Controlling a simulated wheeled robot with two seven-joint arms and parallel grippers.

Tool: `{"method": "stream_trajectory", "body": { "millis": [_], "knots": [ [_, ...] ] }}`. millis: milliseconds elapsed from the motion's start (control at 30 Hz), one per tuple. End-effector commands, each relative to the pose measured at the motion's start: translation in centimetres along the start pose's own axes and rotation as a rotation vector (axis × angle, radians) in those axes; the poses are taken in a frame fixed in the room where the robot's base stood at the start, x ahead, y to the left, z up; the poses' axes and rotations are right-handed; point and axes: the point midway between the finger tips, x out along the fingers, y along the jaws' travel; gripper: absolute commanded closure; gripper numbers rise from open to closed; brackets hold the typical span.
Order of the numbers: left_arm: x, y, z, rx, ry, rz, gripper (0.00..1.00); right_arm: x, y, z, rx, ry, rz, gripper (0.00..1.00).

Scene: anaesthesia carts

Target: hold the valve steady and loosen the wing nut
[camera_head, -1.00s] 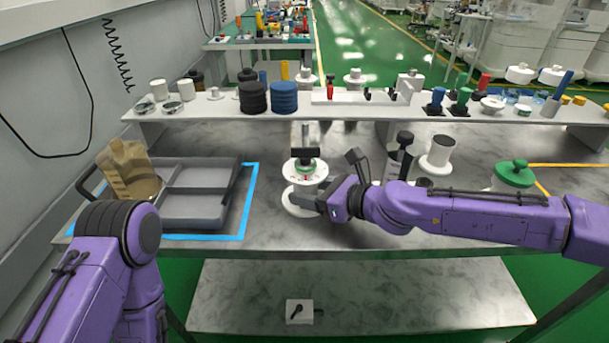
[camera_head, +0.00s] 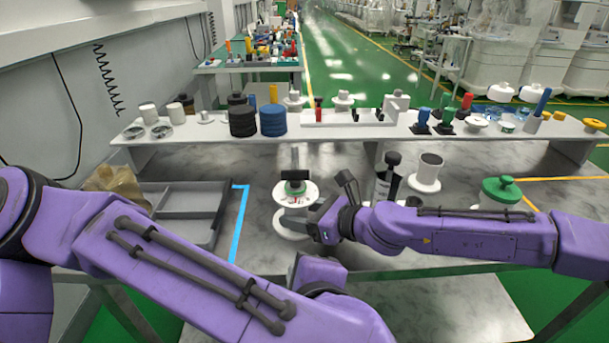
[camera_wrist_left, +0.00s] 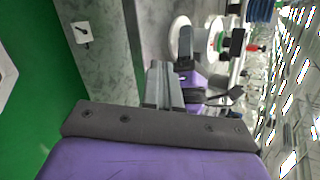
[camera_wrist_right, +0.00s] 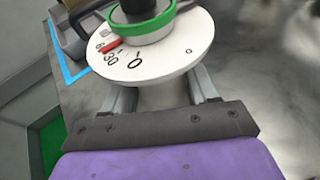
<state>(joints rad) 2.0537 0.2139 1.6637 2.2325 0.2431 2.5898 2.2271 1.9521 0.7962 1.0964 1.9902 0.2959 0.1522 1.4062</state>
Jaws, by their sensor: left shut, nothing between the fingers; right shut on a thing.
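The valve (camera_head: 296,195) stands upright on the bench, a white numbered dial on a narrower white neck (camera_wrist_right: 162,96) and round base (camera_head: 290,223). A green collar (camera_wrist_right: 140,32) and a black bar-shaped piece (camera_head: 295,178), probably the wing nut, sit on top. My right gripper (camera_wrist_right: 163,88) is shut on the neck below the dial, one finger on each side. My left gripper (camera_wrist_left: 164,70) is shut and empty, apart from the valve, on its near side. Its fingertips are hidden in the head view. The black piece also shows in the left wrist view (camera_wrist_left: 237,42).
A raised shelf (camera_head: 350,131) with several parts runs behind. Black and white cylinders and a green-lidded pot (camera_head: 500,190) stand right of the valve, near my right arm.

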Motion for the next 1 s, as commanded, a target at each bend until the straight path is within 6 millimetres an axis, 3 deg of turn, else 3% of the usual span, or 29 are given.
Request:
{"method": "stream_trajectory", "body": {
  "millis": [33,100,200,300,467,867,1000],
  "knots": [
    [-2.5,-2.4,0.3,-0.137,0.04,-0.024,1.0,0.0,0.0,-0.1,0.001,0.001,0.0,0.59],
    [-4.0,-6.4,0.9,-0.254,0.097,0.002,1.0,0.0,0.0,-0.1,0.001,0.001,0.0,0.59],
    [-3.6,-10.2,1.8,-0.267,0.143,0.045,1.0,0.0,0.0,0.0,0.0,0.0,0.0,0.59],
    [-3.1,-12.1,2.4,-0.265,0.166,0.063,1.0,0.0,0.0,0.0,0.0,0.0,0.0,0.59],
    [-1.6,-12.6,2.4,-0.26,0.174,0.07,1.0,0.0,0.0,-0.1,0.001,0.001,0.0,0.59],
    [6.8,-12.1,0.8,-0.259,0.172,0.07,1.0,0.0,0.0,0.0,0.0,0.0,0.0,0.59],
    [8.6,-13.5,0.8,-0.26,0.172,0.067,1.0,0.0,0.0,0.0,0.0,0.0,0.0,0.59]
  ]
}}
